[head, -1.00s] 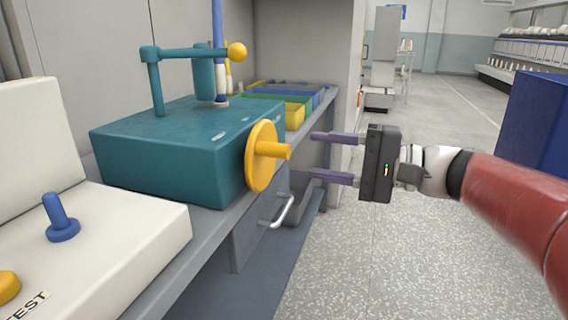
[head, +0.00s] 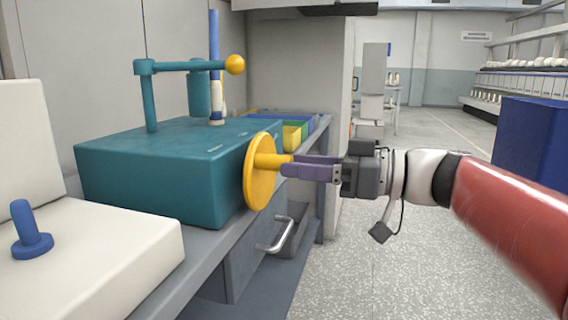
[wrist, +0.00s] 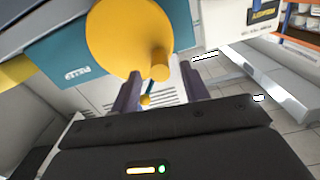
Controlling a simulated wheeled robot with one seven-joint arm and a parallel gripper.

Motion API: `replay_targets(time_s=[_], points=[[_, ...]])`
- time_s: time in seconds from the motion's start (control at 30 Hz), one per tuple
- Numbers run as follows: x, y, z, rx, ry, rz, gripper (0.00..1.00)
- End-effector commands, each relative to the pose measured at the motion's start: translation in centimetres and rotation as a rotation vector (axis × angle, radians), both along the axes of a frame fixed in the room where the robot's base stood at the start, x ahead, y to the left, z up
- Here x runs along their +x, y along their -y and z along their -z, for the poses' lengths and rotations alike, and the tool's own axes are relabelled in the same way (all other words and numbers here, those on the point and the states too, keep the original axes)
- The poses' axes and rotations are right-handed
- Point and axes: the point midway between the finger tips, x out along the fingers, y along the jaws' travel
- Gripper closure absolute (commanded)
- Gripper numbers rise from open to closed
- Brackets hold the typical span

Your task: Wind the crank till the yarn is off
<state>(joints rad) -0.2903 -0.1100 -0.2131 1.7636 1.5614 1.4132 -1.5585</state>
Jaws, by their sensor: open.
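The crank is a yellow disc (head: 259,184) with a yellow handle peg (head: 272,160), on the right side of a teal box (head: 160,165). My gripper (head: 288,166) is open, with its purple fingertips at the free end of the peg. In the wrist view the peg (wrist: 160,66) lies ahead of and roughly between my open fingers (wrist: 160,82), and the disc (wrist: 128,38) fills the area behind it. I cannot tell whether the fingers touch the peg. A blue rod (head: 214,45) with a cream lower part (head: 216,100) stands on the box; I cannot make out any yarn clearly.
A teal arm with a yellow ball (head: 235,64) stands above the box. A drawer handle (head: 277,236) juts out below the crank. A white unit with a blue knob (head: 30,238) is at the left. Coloured bins (head: 292,135) stand behind. The floor at right is open.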

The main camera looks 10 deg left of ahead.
Motion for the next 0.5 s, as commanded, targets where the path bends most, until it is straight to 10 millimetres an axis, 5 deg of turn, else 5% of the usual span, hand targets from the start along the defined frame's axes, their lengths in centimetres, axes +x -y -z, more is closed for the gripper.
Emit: replay_targets(time_s=[0.2, 0.5], points=[[0.2, -2.7, 0.0, -0.001, -0.002, -0.001, 0.55], [0.3, -3.3, 0.0, 0.000, -0.002, 0.001, 0.55]])
